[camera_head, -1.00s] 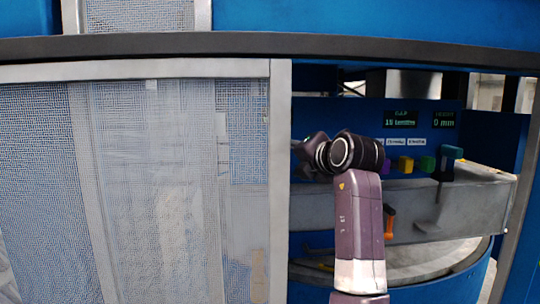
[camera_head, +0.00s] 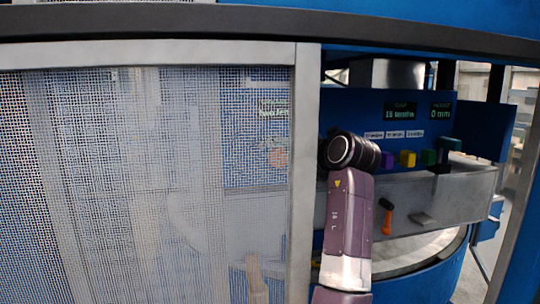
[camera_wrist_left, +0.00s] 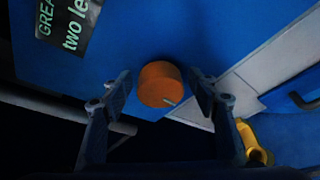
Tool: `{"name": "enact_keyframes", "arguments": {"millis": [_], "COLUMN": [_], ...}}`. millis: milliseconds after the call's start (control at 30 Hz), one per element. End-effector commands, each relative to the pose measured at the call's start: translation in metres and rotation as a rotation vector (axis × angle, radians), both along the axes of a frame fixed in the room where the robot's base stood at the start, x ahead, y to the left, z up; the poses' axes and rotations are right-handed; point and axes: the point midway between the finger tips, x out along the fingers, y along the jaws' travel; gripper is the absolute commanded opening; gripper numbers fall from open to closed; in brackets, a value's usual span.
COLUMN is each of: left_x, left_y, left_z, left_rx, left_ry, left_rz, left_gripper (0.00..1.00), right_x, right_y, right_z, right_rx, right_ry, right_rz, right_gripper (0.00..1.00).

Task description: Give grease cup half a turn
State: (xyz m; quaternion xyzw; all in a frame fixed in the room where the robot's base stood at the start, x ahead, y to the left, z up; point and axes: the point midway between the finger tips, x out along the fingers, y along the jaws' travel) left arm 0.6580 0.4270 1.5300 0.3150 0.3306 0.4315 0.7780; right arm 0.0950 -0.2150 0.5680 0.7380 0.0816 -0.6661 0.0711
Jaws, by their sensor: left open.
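The grease cup (camera_wrist_left: 158,84) is a round orange cap on a blue panel in the left wrist view. A dark label (camera_wrist_left: 68,28) with part of "GREASE" and "two le" is above left of it. My left gripper (camera_wrist_left: 160,92) is open, with one finger on each side of the cup and a visible gap on both sides. In the head view a blurred orange shape, likely the cup (camera_head: 278,157), shows through the mesh below a dark label. My left arm bends behind the mesh frame there, and its fingers are not clear. My right gripper is not in view.
A mesh guard (camera_head: 150,180) with a grey frame covers the left side. At right are displays (camera_head: 401,110), coloured blocks (camera_head: 407,159), a grey ledge (camera_head: 440,200) and an orange-handled tool (camera_head: 387,215). A yellow object (camera_wrist_left: 252,140) is lower right in the wrist view.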

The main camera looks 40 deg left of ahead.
Motion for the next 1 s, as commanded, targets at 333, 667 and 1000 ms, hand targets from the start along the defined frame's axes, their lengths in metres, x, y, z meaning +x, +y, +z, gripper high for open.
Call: {"name": "enact_keyframes", "arguments": {"millis": [333, 667, 1000], "left_x": [0.000, 0.000, 0.000], "left_y": [0.000, 0.000, 0.000], "left_z": [0.000, -0.001, -0.008], "left_rx": [0.000, 0.000, 0.181], "left_ry": [0.000, 0.003, 0.211], "left_rz": [0.001, 0.001, 0.000], "left_gripper": [0.42, 0.12, 0.12], "right_x": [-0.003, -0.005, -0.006], "right_y": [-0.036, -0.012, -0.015], "right_z": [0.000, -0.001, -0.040], "right_rx": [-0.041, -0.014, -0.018], "right_ry": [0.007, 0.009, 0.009], "right_rz": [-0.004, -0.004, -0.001], "right_gripper": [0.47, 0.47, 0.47]}}
